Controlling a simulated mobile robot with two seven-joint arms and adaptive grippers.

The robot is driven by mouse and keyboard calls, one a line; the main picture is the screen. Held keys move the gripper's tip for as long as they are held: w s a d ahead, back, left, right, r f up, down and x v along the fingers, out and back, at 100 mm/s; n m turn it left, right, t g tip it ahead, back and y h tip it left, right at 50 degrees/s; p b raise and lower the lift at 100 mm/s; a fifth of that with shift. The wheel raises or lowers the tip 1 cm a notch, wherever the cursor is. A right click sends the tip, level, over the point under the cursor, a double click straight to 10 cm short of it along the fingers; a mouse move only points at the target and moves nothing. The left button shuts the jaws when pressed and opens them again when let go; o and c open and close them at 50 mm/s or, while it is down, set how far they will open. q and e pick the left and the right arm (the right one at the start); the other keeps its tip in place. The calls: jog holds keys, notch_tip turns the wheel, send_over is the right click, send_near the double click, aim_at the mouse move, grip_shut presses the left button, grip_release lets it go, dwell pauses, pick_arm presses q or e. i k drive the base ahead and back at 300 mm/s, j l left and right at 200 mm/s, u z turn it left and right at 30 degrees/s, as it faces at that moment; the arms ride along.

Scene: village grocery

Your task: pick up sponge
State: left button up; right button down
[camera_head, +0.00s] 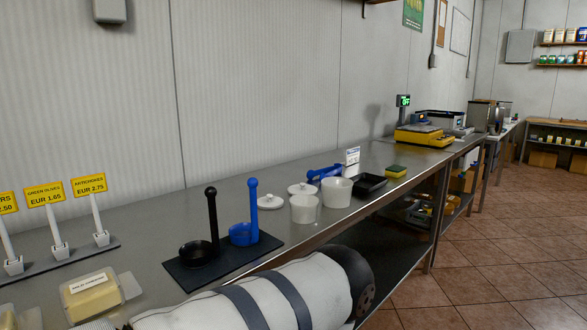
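The sponge (396,171), yellow with a green top, lies on the metal counter (345,217) toward its front edge, right of a black tray (369,185) and in front of the yellow scale. It is fully visible and nothing touches it from above. A white arm link of mine with dark bands crosses the bottom of the view, well short of the sponge. Neither of my grippers is in view.
Two white tubs (337,192), white lids (269,201) and a dark mat (222,262) with black and blue ladles stand nearer along the counter. A yellow scale (422,136) is behind the sponge. Price signs (45,195) stand at left. Tiled floor (505,250) is clear at right.

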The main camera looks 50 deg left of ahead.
aim_at(394, 171)
jog(key=u, duration=0.9)
